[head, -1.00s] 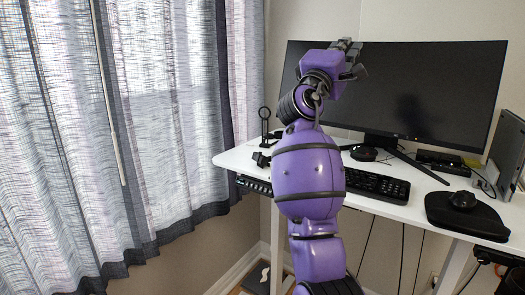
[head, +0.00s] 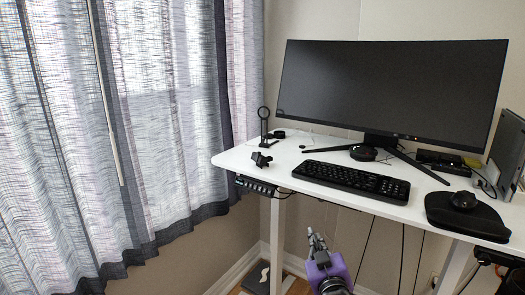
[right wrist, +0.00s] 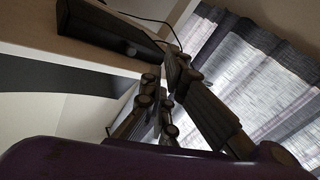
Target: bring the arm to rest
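My right gripper (head: 317,240) shows at the bottom middle of the head view, below the front edge of the desk, pointing up. Part of my purple right wrist shows under it; the rest of the arm is out of the picture. In the right wrist view its dark fingers (right wrist: 162,92) stand apart with nothing seen between them. My left gripper is not in the head view.
The white desk (head: 245,160) carries a black keyboard (head: 350,180), a wide monitor (head: 400,95), a mouse (head: 463,199) on a dark pad and a small black stand (head: 264,125). A power strip (head: 257,186) hangs under its left edge. Curtains (head: 120,120) hang at left.

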